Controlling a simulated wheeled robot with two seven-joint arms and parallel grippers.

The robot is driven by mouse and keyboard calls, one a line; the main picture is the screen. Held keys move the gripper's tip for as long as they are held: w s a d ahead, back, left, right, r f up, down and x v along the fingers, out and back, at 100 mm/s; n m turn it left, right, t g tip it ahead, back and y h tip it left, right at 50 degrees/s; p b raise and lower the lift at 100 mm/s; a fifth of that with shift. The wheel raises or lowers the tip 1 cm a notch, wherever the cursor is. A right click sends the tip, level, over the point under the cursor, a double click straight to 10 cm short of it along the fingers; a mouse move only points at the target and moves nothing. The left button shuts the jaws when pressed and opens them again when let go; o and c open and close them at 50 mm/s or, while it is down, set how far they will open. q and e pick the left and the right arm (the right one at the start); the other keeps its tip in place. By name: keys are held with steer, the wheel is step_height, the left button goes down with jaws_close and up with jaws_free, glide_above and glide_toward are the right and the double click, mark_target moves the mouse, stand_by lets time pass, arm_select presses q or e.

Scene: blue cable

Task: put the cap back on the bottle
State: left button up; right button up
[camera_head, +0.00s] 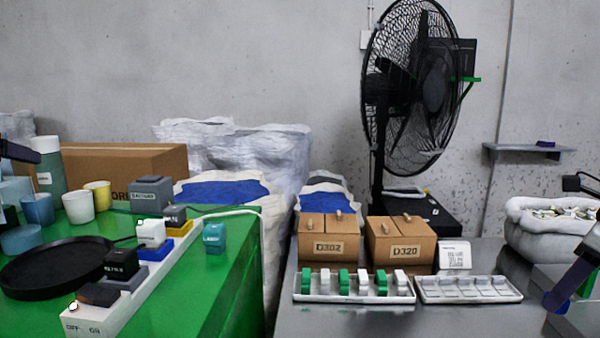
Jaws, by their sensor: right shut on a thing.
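A grey-green bottle-like cylinder (50,172) with a small pale label stands upright at the back left of the green table. Its top is pale, and I cannot tell whether a cap is on it. A dark part of my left gripper (20,152) comes in from the left edge, close to the cylinder's upper side; its fingers are not clear. My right gripper (557,299) is low at the right edge, over the grey table. It is shut on a small dark blue thing, mostly hidden, and I cannot tell whether this is the cap.
Cups, a round black tray (55,268) and a white strip (92,318) with several coloured blocks crowd the green table (225,290). On the grey table (380,325) stand two cardboard boxes (326,237), two white racks (468,290) and a white sack (545,232). A black fan (415,90) stands behind.

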arm_select(q)
steer(key=shift+f+p+x, duration=0.15)
steer(key=shift+f+x, duration=0.05)
steer(key=shift+x, duration=1.05)
steer(key=shift+f+p+x, duration=0.15)
steer(key=shift+f+x, duration=0.05)
steer(key=shift+x, duration=1.1)
steer(key=shift+s+d, duration=0.1)
steer(key=shift+s, duration=0.05)
steer(key=c, duration=1.6)
